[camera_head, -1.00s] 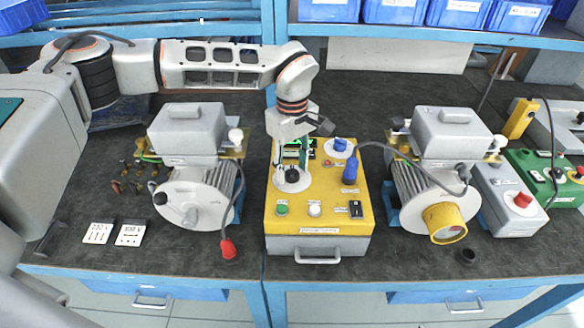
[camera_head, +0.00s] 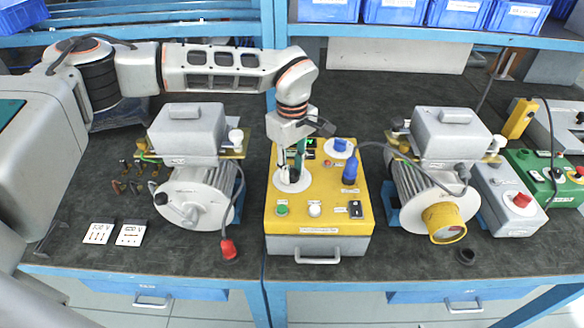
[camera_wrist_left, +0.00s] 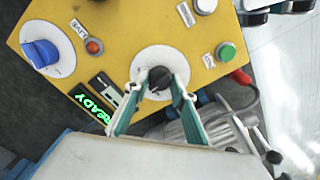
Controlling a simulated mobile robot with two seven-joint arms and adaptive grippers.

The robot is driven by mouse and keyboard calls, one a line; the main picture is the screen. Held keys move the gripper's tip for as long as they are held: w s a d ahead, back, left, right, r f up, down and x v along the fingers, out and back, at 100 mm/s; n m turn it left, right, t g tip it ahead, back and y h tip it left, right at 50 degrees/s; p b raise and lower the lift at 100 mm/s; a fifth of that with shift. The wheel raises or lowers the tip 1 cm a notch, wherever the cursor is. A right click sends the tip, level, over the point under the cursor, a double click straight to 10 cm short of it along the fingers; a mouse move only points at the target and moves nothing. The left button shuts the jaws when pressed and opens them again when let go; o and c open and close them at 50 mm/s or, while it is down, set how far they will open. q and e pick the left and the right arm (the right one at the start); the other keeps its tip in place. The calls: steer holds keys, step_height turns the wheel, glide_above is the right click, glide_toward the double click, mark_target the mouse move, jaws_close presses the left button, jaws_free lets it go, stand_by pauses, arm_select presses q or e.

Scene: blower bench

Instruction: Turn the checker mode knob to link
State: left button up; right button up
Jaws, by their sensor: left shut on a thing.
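The yellow checker box (camera_head: 335,192) stands in the middle of the bench. Its black knob sits on a white round dial (camera_head: 292,183) at the box's left side. In the left wrist view the black knob (camera_wrist_left: 159,79) is on the white dial (camera_wrist_left: 146,62), between the two fingertips. My left gripper (camera_head: 288,172) reaches down from above and is shut on this knob; it also shows in the left wrist view (camera_wrist_left: 158,90). The fingers partly hide the knob and dial marks, so I cannot read its setting. A green "READY" display (camera_wrist_left: 93,107) is lit. My right gripper is not in view.
A blue knob (camera_head: 340,146) on another white dial and a blue plug (camera_head: 350,170) are on the box's right. Green (camera_head: 282,210) and white buttons are at its front. Grey blowers stand left (camera_head: 196,190) and right (camera_head: 425,190).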

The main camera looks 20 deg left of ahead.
mark_target(292, 170)
arm_select(q)
steer(key=n, duration=0.4)
steer(key=shift+p, duration=0.35)
steer(key=n, duration=0.5)
stand_by(0.4)
steer(key=o, duration=1.1)
step_height(292, 170, up, 12)
steer(key=shift+r, duration=0.1)
